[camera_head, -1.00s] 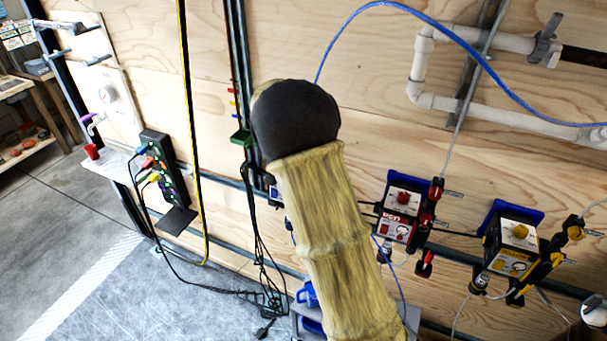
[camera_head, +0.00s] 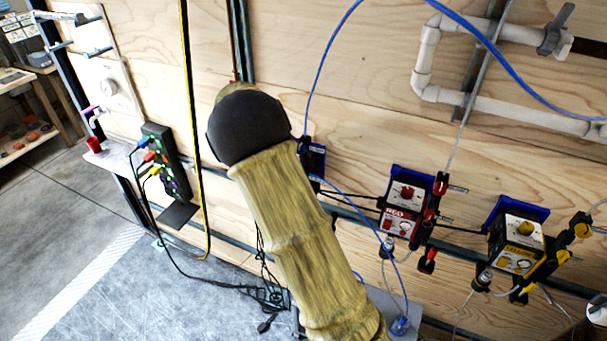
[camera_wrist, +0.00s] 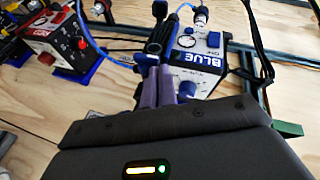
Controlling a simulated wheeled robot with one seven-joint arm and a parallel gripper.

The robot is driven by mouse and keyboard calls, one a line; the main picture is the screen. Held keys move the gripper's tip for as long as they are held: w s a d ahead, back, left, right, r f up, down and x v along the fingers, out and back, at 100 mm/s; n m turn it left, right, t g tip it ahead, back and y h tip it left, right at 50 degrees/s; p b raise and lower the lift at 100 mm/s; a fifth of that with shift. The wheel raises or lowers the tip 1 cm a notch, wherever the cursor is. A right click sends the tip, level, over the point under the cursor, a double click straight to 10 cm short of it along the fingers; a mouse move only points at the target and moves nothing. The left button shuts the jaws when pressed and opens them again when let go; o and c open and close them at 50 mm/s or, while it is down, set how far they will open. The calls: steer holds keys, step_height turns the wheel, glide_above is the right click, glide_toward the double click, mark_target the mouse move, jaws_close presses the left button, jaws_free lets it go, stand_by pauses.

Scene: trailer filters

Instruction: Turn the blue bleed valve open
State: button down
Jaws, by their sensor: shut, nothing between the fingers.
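The blue filter unit (camera_wrist: 205,65), a white-faced box marked BLUE, is in the middle of the wrist view. In the head view my arm covers most of it, and only a dark blue edge (camera_head: 313,158) shows. A dark upright lever-like part (camera_wrist: 160,28), which looks like the bleed valve, stands at its left side. My gripper (camera_wrist: 160,72) is shut and empty, with its purple fingers together in front of the unit's left side. The fingertips overlap the lever's lower end in the picture; I cannot tell whether they touch. My gripper is hidden in the head view.
The red unit (camera_head: 403,210) and yellow unit (camera_head: 515,245) are mounted on the plywood wall to the right. A blue hose (camera_head: 335,40) arches above them. White pipes (camera_head: 480,95) run at upper right. A black panel with coloured plugs (camera_head: 168,160) stands at left.

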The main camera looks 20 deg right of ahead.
steer(key=shift+w+a+f, duration=0.15)
steer(key=shift+a+f, duration=0.1)
steer(key=shift+f, duration=0.1)
stand_by(0.5)
steer(key=shift+r+p, duration=0.35)
steer(key=shift+r, duration=0.5)
steer(key=b+v, duration=0.3)
steer(key=v, duration=1.4)
steer(key=shift+r, duration=0.25)
